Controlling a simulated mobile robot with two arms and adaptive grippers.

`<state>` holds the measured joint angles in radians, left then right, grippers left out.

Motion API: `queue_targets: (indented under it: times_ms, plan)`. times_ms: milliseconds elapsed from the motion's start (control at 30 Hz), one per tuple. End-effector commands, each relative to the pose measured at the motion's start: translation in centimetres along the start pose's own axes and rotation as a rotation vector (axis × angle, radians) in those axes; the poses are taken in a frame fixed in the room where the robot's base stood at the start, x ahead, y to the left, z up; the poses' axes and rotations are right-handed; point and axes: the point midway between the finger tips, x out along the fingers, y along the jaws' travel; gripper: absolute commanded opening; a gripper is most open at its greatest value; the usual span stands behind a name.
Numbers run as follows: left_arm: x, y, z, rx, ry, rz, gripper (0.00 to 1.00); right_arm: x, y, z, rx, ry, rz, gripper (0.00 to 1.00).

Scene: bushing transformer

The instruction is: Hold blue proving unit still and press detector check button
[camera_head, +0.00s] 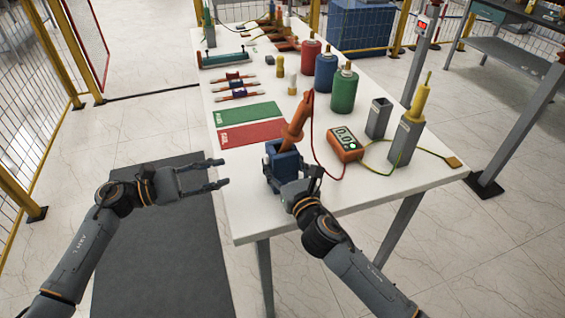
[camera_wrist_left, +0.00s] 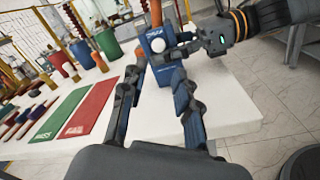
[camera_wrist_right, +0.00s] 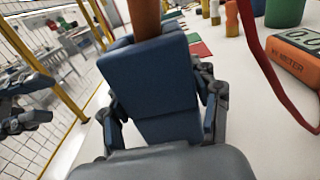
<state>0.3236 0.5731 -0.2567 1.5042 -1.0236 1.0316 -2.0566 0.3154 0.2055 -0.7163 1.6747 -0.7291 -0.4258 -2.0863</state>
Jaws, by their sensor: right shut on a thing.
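The blue proving unit (camera_head: 270,181) stands upright near the table's front edge. The lower end of the orange detector (camera_head: 294,126) is in its top. My right gripper (camera_head: 300,188) is shut on the unit from the front right; its fingers lie on both sides of the unit in the right wrist view (camera_wrist_right: 155,125). My left gripper (camera_head: 222,174) is open and empty, left of the unit and apart from it, over the table's left edge. In the left wrist view, the unit (camera_wrist_left: 161,72) shows a round white button (camera_wrist_left: 158,45) on its face, beyond the open fingers.
An orange meter (camera_head: 346,146) with a red lead lies right of the unit. Green (camera_head: 250,113) and red (camera_head: 252,134) mats lie behind it. Grey square posts (camera_head: 406,140) stand at the right. Red, blue and green cylinders stand farther back. Left of the table is free floor.

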Motion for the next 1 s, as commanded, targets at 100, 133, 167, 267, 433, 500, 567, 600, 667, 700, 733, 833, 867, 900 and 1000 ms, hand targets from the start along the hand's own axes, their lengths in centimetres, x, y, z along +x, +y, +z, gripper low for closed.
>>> queue_targets:
  times_ms: [100, 133, 167, 267, 433, 500, 567, 600, 667, 700, 733, 833, 867, 900, 1000]
  plan:
    - [0.0, 0.0, 0.0, 0.0, 0.0, 0.0, 0.01, 0.0, 0.0, 0.04, 0.001, -0.001, 0.0, 0.19]
    - [0.0, 0.0, 0.0, 0.0, 0.0, 0.0, 0.0, 0.0, 0.0, 0.04, 0.001, -0.001, 0.0, 0.19]
    - [0.0, 0.0, 0.0, 0.0, 0.0, 0.0, 0.0, 0.0, 0.0, 0.04, 0.001, -0.001, 0.0, 0.19]
    - [0.0, 0.0, 0.0, 0.0, 0.0, 0.0, 0.0, 0.0, 0.0, 0.05, 0.001, -0.001, 0.0, 0.19]
    - [0.0, 0.0, 0.0, 0.0, 0.0, 0.0, 0.0, 0.0, 0.0, 0.06, 0.001, -0.001, 0.0, 0.19]
    - [0.0, 0.0, 0.0, 0.0, 0.0, 0.0, 0.0, 0.0, 0.0, 0.06, 0.001, -0.001, 0.0, 0.19]
    - [0.0, 0.0, 0.0, 0.0, 0.0, 0.0, 0.0, 0.0, 0.0, 0.06, 0.001, -0.001, 0.0, 0.19]
    - [0.0, 0.0, 0.0, 0.0, 0.0, 0.0, 0.0, 0.0, 0.01, 0.06, 0.001, -0.001, 0.0, 0.19]
    - [0.0, 0.0, 0.01, 0.0, 0.0, 0.0, 0.0, 0.0, 0.01, 0.06, 0.001, -0.001, 0.0, 0.19]
    - [0.0, 0.0, 0.0, 0.0, 0.0, 0.0, 0.0, 0.0, 0.01, 0.07, 0.001, -0.001, 0.0, 0.19]
    - [0.0, 0.0, 0.0, 0.0, 0.0, 0.0, 0.0, 0.0, 0.01, 0.07, 0.001, -0.001, 0.0, 0.19]
    - [0.0, 0.0, 0.01, 0.0, 0.0, 0.0, 0.0, 0.0, 0.01, 0.07, 0.001, -0.001, 0.0, 0.19]
    - [0.0, 0.0, 0.01, 0.0, 0.0, 0.0, 0.0, 0.0, 0.01, 0.07, 0.001, -0.001, 0.0, 0.19]
    - [0.0, 0.0, 0.01, 0.0, 0.0, 0.0, 0.0, 0.0, 0.01, 0.07, 0.001, -0.001, 0.0, 0.19]
    - [0.0, 0.0, 0.0, 0.0, 0.0, 0.0, 0.0, 0.0, 0.01, 0.07, 0.001, -0.001, 0.0, 0.19]
